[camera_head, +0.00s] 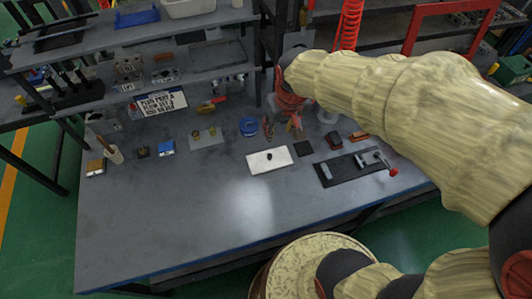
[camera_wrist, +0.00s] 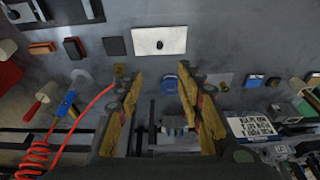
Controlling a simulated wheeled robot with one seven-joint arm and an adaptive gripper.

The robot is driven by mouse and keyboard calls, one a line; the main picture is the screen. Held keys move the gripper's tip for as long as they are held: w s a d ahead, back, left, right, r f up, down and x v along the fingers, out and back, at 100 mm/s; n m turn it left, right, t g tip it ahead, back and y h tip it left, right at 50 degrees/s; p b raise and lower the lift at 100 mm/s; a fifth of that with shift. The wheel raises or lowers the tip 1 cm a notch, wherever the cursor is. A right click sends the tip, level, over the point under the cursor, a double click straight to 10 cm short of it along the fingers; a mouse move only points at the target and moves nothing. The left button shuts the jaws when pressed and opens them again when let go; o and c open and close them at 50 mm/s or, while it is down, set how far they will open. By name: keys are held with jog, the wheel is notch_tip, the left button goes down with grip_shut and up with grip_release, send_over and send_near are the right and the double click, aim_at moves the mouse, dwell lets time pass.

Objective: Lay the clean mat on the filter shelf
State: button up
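A white flat rectangle (camera_head: 262,162) with a small dark spot lies on the workbench; it also shows in the wrist view (camera_wrist: 145,42). A small dark square (camera_head: 302,148) lies at its right, and appears in the wrist view (camera_wrist: 114,46). I cannot tell for sure which is the clean mat. A two-level shelf (camera_head: 140,60) stands at the back left; no label marks it as the filter shelf. My gripper (camera_wrist: 160,82) is open and empty, its yellow fingers spread above the bench's back part.
A black plate with a red-knobbed lever (camera_head: 393,171) lies at the right of the workbench (camera_head: 200,230). A blue ring (camera_head: 249,125), a sign (camera_head: 161,103) and small parts line the back. A red coiled hose (camera_head: 350,22) hangs behind. The bench's front is clear.

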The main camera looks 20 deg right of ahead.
jog(key=g+p, duration=0.2)
jog(key=p, duration=0.3)
send_near(270, 155)
jog(key=f+p, duration=0.1)
jog(key=f, duration=0.1)
jog(key=f+g+p, duration=0.1)
jog(key=shift+w+a+f+p, duration=0.2)
jog(key=shift+w+f+p, duration=0.05)
jog(key=shift+w+p, duration=0.05)
jog(key=shift+w+d+f+b, duration=0.1)
jog(key=shift+f+b, duration=0.05)
jog(key=shift+f, duration=1.35)
jog(key=shift+w+f+b, duration=0.1)
jog(key=shift+f+b, duration=0.05)
jog(key=shift+f, duration=1.35)
jog(key=shift+c, duration=0.3)
grip_shut()
